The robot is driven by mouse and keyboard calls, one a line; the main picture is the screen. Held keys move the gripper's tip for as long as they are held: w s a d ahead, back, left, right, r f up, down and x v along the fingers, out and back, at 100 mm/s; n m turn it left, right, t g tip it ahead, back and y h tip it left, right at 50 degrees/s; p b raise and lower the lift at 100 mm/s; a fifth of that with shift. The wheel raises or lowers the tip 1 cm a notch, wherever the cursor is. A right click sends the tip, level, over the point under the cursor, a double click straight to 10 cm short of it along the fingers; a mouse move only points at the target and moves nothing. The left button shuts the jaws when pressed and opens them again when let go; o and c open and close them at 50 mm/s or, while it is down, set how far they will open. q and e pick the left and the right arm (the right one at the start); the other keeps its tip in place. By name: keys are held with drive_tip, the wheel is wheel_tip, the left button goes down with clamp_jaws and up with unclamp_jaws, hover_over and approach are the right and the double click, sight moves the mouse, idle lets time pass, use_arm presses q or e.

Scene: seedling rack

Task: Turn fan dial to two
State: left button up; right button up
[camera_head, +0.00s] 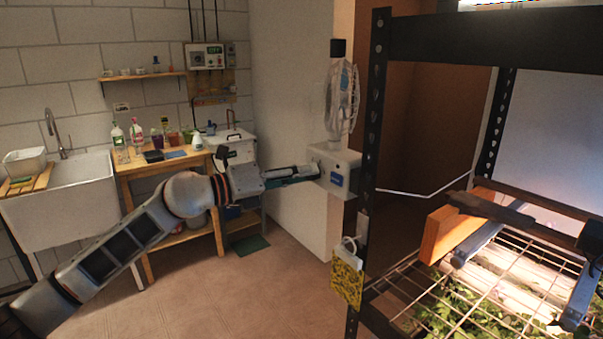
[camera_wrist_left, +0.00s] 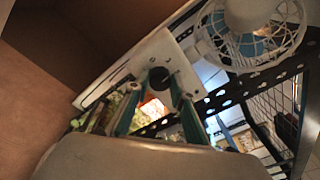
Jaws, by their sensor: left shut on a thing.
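The fan (camera_head: 342,97) has a round wire guard and stands above a white control box (camera_head: 345,180) beside the dark rack post. In the left wrist view, the fan (camera_wrist_left: 255,30) is at top right and the white box face (camera_wrist_left: 140,62) carries a dark round dial (camera_wrist_left: 160,77). My left gripper (camera_head: 318,170) reaches the box's left side in the head view. In the left wrist view, my left gripper (camera_wrist_left: 157,92) has its teal fingers either side of the dial, shut on it. The dial is hidden in the head view and its setting is unreadable. I do not make out my right gripper.
The rack post (camera_head: 375,130) stands just right of the box. A yellow card (camera_head: 347,280) hangs below. A wire shelf (camera_head: 500,290) with an orange block (camera_head: 450,232) and greenery is at right. A sink (camera_head: 75,190) and wooden table (camera_head: 165,168) stand behind my arm.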

use_arm(q)
drive_tip(key=m, duration=0.6)
drive_tip(key=shift+s+y, duration=0.1)
drive_tip(key=shift+y, duration=0.3)
idle(0.3)
drive_tip(key=o, duration=1.1)
drive_tip(key=shift+a+r, duration=0.1)
drive_tip(key=v, duration=1.1)
drive_tip(key=shift+s+a, duration=0.3)
drive_tip(key=shift+s, duration=0.05)
